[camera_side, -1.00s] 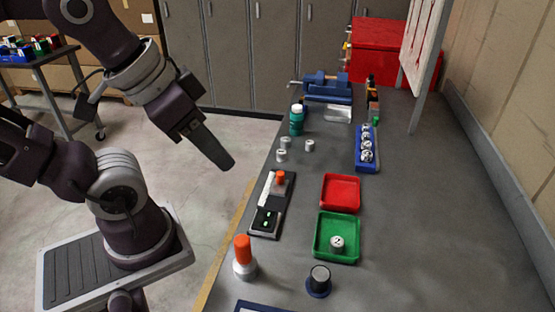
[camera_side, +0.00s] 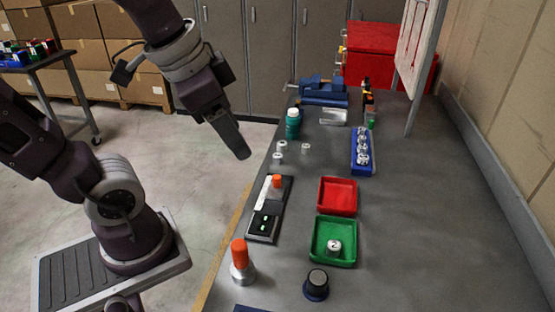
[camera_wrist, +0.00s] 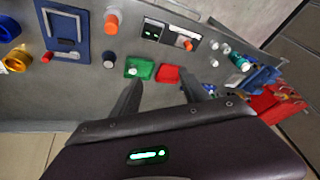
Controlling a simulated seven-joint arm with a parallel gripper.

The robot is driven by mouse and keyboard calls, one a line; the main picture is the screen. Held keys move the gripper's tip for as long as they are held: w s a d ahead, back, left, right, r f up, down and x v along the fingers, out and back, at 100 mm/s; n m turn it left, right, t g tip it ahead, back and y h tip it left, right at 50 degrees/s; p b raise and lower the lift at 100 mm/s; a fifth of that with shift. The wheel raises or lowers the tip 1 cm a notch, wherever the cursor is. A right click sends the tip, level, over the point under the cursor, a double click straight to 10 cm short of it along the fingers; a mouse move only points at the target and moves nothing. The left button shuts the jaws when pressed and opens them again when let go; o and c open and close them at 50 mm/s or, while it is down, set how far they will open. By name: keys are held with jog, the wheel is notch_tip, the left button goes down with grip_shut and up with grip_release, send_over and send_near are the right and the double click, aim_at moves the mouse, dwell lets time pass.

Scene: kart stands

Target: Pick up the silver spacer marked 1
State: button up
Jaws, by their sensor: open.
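Three small silver spacers stand loose on the grey bench in the side view: a back left one (camera_side: 282,146), a front left one (camera_side: 277,159) and a right one (camera_side: 306,148). I cannot read their marks. Another silver spacer (camera_side: 334,247), which seems marked 2, sits in the green tray (camera_side: 353,257). Several more silver pieces stand in a blue rack (camera_side: 356,171). My gripper (camera_side: 243,153) is empty, left of the loose spacers and above the bench's left edge. In the wrist view my gripper (camera_wrist: 162,82) shows its two fingers spread apart.
A red tray (camera_side: 338,196) lies behind the green one. A black device (camera_side: 265,222), an orange-topped silver post (camera_side: 241,265) and a dark knob (camera_side: 317,284) stand nearer. A teal bottle (camera_side: 292,124) and blue vise (camera_side: 323,92) stand behind the spacers. The bench's right side is clear.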

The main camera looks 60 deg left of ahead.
jog(key=w+a+f+m+g, duration=0.2)
jog(key=w+a+m, duration=0.4)
jog(key=w, duration=0.6)
jog(key=m+g, duration=0.3)
jog(key=m, duration=0.6)
send_near(277, 155)
jog(key=d, duration=0.2)
jog(key=f, duration=0.3)
jog(key=a+f, duration=0.1)
jog(key=f, duration=0.1)
jog(key=a+f, duration=0.1)
jog(key=f, duration=0.2)
jog(key=shift+s+a+f, duration=0.1)
jog(key=shift+f, duration=0.6)
grip_shut()
